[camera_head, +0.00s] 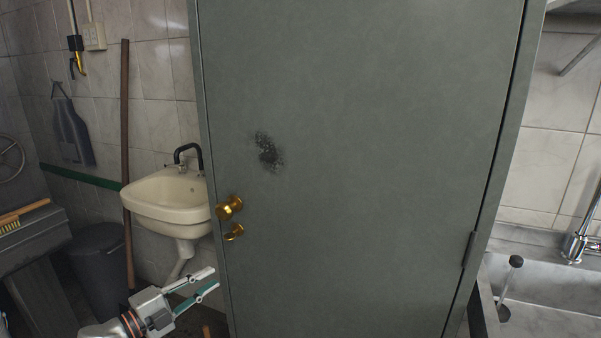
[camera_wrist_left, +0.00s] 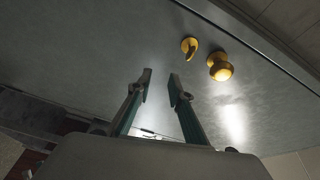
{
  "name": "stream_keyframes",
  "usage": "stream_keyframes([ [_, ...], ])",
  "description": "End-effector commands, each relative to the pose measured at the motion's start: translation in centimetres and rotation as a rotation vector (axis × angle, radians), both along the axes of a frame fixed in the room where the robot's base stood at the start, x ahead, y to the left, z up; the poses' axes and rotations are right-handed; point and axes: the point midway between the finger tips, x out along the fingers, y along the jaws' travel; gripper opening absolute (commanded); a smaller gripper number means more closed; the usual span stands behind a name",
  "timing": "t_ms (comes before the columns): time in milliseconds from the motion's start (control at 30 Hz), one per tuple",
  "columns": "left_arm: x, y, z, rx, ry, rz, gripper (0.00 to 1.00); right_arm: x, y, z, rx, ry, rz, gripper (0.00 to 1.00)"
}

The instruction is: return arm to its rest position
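My left gripper (camera_head: 207,280) is low in the head view, just left of the grey door's lower left edge. Its two fingers are spread apart with nothing between them. In the left wrist view the gripper (camera_wrist_left: 160,85) also shows open and empty, facing the grey door (camera_head: 360,150). A brass knob (camera_head: 229,207) and a small brass turn latch (camera_head: 234,232) sit on the door above the gripper, and the gripper touches neither. The wrist view shows the knob (camera_wrist_left: 220,67) and latch (camera_wrist_left: 189,45) beyond the fingertips. My right gripper is not in view.
A washbasin (camera_head: 165,205) hangs on the tiled wall left of the door. A dark bin (camera_head: 100,262), a wooden pole (camera_head: 126,150) and a dark grill-like unit (camera_head: 35,235) stand at the left. A metal sink (camera_head: 545,315) is at the right.

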Motion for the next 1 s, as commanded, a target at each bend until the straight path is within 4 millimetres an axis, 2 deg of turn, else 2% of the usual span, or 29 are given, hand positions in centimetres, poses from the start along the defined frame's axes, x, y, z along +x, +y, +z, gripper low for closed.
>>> stream_keyframes([
  [33,-1.7,-1.6,-2.6,-0.074,0.063,0.024,0.2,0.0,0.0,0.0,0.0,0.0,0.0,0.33],
  [200,-6.8,-4.3,-9.1,-0.296,0.271,0.151,0.2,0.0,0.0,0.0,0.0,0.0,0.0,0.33],
  [367,-12.7,-5.6,-15.0,-0.483,0.488,0.298,0.2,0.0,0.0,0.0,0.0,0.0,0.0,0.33],
  [500,-19.0,-6.1,-20.0,-0.627,0.689,0.446,0.2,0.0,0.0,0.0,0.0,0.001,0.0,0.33],
  [600,-23.5,-6.2,-22.8,-0.712,0.82,0.549,0.2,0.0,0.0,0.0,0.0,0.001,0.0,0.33],
  [700,-27.4,-6.2,-24.9,-0.773,0.926,0.635,0.2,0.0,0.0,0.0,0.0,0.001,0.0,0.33],
  [800,-30.2,-6.2,-26.2,-0.811,0.997,0.695,0.2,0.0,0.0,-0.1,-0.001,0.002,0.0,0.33],
  [900,-31.6,-6.2,-26.8,-0.831,1.034,0.726,0.2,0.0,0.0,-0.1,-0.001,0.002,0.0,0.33],
  [1000,-31.8,-6.2,-26.9,-0.834,1.04,0.732,0.2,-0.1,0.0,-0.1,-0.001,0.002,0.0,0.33],
])
